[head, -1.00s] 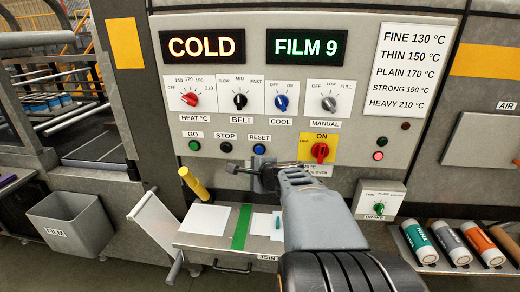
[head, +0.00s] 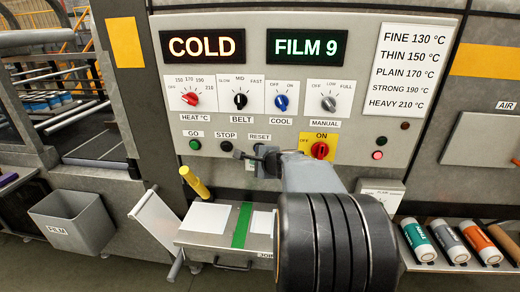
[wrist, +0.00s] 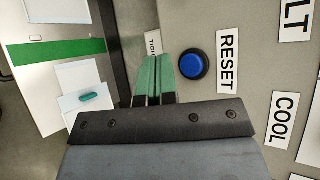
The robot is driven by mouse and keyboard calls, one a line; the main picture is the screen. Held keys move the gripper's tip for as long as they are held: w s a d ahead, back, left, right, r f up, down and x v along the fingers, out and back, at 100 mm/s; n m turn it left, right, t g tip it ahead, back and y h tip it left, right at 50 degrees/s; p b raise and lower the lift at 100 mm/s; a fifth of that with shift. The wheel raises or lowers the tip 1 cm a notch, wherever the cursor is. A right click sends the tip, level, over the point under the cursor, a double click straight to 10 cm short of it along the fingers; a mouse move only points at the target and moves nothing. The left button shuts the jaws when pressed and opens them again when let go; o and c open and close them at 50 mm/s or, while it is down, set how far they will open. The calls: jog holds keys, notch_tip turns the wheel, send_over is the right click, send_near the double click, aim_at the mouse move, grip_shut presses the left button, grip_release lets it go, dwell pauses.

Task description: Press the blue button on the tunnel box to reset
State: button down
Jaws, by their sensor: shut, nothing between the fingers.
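The blue button (wrist: 192,64) is round with a dark rim, on the grey panel beside its RESET label (wrist: 227,62) in the wrist view. In the head view that label (head: 260,137) shows, while my arm covers the button. My gripper (wrist: 157,68) is shut and empty, its green fingertips just left of the button in the wrist view. I cannot tell how far they are from the panel. In the head view my gripper (head: 238,154) lies in front of the panel, just below the STOP and RESET labels.
The black STOP button (head: 226,146) and green GO button (head: 194,145) are left of my gripper. The red-and-yellow rotary switch (head: 320,150) is close on the right. Below is a ledge with a green strip (head: 242,226). A COLD display (head: 202,47) is lit above.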

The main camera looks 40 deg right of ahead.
jog(key=shift+w+d, duration=1.15)
jog(key=shift+w, duration=0.1)
jog(key=shift+w+d, duration=0.1)
dwell(1.3)
jog(key=shift+w+d, duration=0.2)
jog(key=shift+w+d, duration=0.3)
dwell(0.9)
jog(key=shift+b, duration=0.3)
jog(key=shift+s+a+b, duration=0.35)
jog(key=shift+s+a, duration=0.25)
jog(key=shift+s+a+b, duration=0.75)
jog(key=shift+s+a, duration=0.95)
jog(key=shift+s, duration=0.1)
